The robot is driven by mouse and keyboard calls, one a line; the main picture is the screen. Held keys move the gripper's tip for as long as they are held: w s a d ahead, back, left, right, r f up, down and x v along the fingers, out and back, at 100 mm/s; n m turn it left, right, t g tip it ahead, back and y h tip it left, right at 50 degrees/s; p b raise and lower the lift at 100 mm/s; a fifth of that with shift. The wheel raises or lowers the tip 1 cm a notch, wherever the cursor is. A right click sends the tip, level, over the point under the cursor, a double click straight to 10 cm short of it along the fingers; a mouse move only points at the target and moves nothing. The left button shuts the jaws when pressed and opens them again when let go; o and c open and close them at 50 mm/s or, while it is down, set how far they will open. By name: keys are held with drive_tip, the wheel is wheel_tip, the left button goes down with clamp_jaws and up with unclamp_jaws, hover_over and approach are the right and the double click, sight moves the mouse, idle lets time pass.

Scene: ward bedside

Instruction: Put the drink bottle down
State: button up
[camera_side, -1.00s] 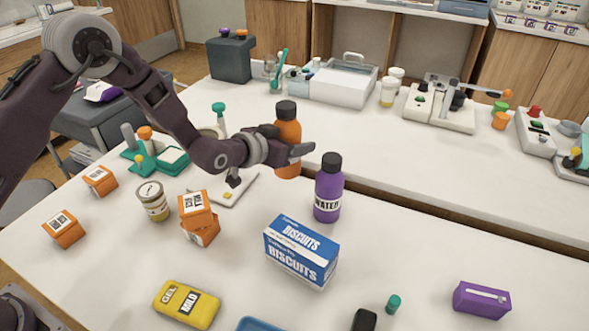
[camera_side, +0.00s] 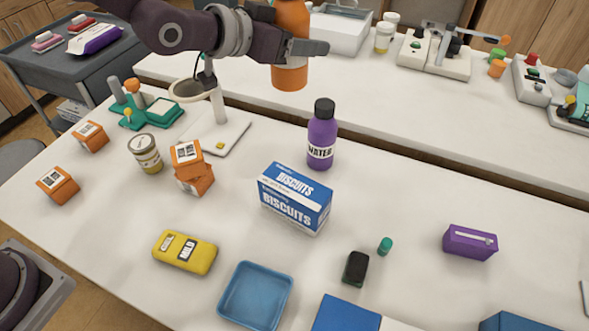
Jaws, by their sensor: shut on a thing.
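My gripper (camera_side: 302,48) is shut on an orange bottle (camera_side: 289,77) at the top of the view. The bottle hangs upright and clear of the white table, its top cut off by the picture's edge. A purple bottle (camera_side: 322,143) with a black cap and a WATER label stands upright on the table (camera_side: 385,190), below and slightly right of the held bottle.
A blue biscuit box (camera_side: 295,199) stands before the purple bottle. Orange boxes (camera_side: 190,167), a jar (camera_side: 146,153) and a lamp-like stand (camera_side: 221,136) are left. A yellow pack (camera_side: 185,252) and blue tray (camera_side: 255,295) lie in front.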

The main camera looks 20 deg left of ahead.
drive_tip(key=s+d+f+m+g+h, duration=0.1)
drive_tip(key=s+d, duration=0.2)
drive_tip(key=s, duration=0.2)
drive_tip(key=s+d+m+g+h, duration=0.1)
drive_tip(key=s+d+m, duration=0.15)
drive_tip(key=s, duration=0.25)
drive_tip(key=n, duration=0.1)
hover_over(306, 180)
wheel_tip(306, 180, down, 14)
drive_tip(key=shift+f, duration=0.1)
drive_tip(key=shift+f, duration=0.1)
drive_tip(key=o, duration=1.7)
drive_tip(key=shift+s+a+r, duration=0.2)
drive_tip(key=shift+a+r, duration=0.05)
drive_tip(key=v, duration=0.6)
drive_tip(key=shift+s+a, duration=0.3)
